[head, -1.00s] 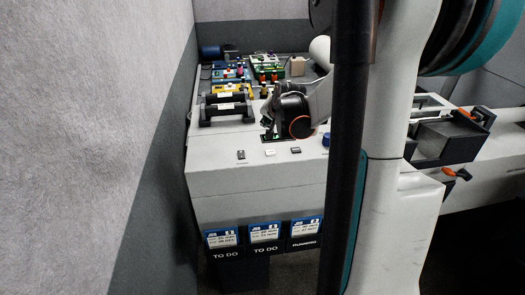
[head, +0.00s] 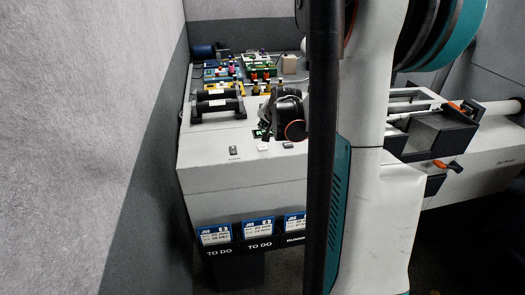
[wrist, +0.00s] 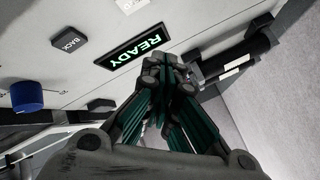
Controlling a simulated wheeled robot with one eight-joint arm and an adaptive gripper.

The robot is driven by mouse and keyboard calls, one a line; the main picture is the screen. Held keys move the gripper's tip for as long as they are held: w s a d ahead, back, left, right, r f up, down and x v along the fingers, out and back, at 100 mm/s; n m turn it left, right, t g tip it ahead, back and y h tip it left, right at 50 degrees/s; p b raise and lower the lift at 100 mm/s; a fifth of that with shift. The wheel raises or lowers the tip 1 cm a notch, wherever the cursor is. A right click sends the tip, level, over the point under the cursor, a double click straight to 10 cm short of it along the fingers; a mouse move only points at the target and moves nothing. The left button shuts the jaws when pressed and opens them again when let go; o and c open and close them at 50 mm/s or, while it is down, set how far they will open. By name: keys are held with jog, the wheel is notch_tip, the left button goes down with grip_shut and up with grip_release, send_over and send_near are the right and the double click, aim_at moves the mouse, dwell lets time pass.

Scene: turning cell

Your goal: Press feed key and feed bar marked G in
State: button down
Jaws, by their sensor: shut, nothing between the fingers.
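My gripper (wrist: 168,68) is shut and empty, its fingertips beside the lit green READY display (wrist: 141,46) in the wrist view. A dark key marked BACK (wrist: 69,42) lies left of the display. Another dark key (wrist: 101,104) is closer to the camera, with no legible label. In the head view a dark key (head: 233,150), a white key (head: 262,148) and a second dark key (head: 287,145) line the cabinet's front edge; I cannot tell which is feed. Black bars (head: 216,105) lie on a rack behind them; no G is legible. My arm hides the fingertips there.
A blue knob (wrist: 27,96) stands up from the panel. Colourful boxes with several knobs (head: 228,73) stand at the back of the cabinet top. Blue job cards (head: 258,229) hang on its front. A dark tray (head: 432,135) is at right. A grey wall (head: 85,130) is close at left.

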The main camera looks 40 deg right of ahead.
aim_at(265, 147)
jog(key=shift+f+b, duration=1.9)
jog(key=shift+f, duration=1.05)
jog(key=shift+f+b, duration=0.45)
